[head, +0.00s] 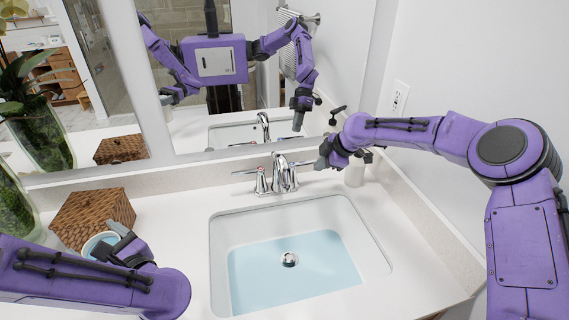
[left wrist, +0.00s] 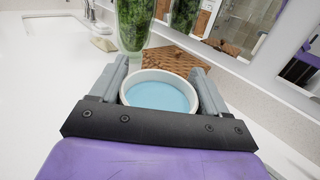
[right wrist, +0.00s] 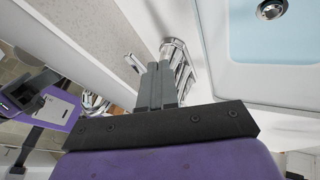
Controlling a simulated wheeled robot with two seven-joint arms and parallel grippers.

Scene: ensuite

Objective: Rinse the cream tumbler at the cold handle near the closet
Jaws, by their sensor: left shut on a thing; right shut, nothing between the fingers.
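My left gripper (head: 118,244) is shut on the cream tumbler (head: 90,246), over the counter left of the basin. In the left wrist view, the tumbler (left wrist: 160,78) sits upright between the fingers (left wrist: 160,88), with a light blue surface inside like the basin water. The chrome faucet (head: 279,170) stands behind the basin with a left handle (head: 246,172) and a right handle (head: 303,164). My right gripper (head: 322,163) is shut and empty at the right handle's outer end. In the right wrist view its closed fingers (right wrist: 158,72) are beside the faucet (right wrist: 180,62); I cannot tell whether they touch.
The white basin (head: 215,225) holds light blue water around a drain (head: 289,259). A mirror (head: 200,135) closes off the back.

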